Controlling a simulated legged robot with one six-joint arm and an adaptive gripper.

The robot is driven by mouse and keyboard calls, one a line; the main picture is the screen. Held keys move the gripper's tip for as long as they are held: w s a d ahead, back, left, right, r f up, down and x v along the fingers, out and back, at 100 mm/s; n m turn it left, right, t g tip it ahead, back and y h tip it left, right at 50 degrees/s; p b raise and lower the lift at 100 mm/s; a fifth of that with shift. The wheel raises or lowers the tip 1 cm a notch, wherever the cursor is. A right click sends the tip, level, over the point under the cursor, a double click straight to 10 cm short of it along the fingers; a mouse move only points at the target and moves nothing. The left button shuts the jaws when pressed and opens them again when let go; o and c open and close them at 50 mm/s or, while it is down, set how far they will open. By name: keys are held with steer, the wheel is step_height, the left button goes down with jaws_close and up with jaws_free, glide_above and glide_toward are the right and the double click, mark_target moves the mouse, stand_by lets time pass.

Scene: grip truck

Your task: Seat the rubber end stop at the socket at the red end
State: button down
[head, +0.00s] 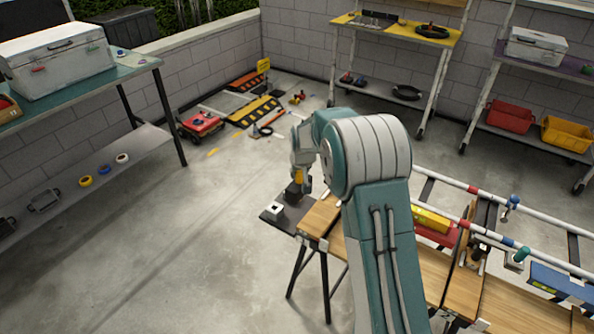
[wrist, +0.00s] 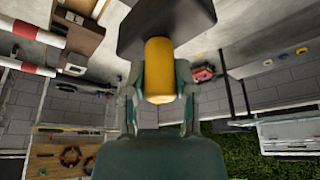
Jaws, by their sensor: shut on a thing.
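My gripper (head: 301,178) is shut on the yellow grip of the rubber end stop, with one finger on each side in the wrist view (wrist: 158,85). The end stop is a dark block (wrist: 166,22) on a yellow cylinder (wrist: 158,68). In the head view the dark block (head: 293,191) hangs below my gripper, above or near a dark plate (head: 268,214) at the bench's left end. Two white rails with red (head: 473,188) and blue bands lie to the right. I cannot clearly make out the socket at the red end.
Shelves stand along the walls. Open concrete floor (head: 190,255) lies to the left.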

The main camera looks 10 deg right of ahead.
steer(key=shift+r, duration=3.8)
steer(key=shift+d, duration=0.1)
